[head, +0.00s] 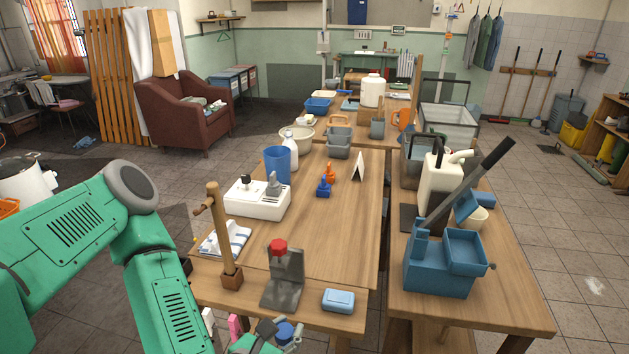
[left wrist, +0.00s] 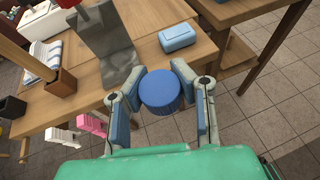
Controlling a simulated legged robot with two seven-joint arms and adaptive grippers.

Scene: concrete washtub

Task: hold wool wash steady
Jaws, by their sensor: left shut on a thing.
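The wool wash (left wrist: 160,92) shows in the left wrist view as a blue round top, seen from above; its lower part and any label are hidden. My left gripper (left wrist: 160,78) is shut on it, one finger on each side. My right gripper is not in view.
Near the table's front edge stand a grey stand with a red knob (head: 283,276), a blue soap-like block (head: 339,300) and a wooden post (head: 222,240). White and pink clips (left wrist: 92,124) hang by the edge. A blue tub unit (head: 440,270) stands on the right bench.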

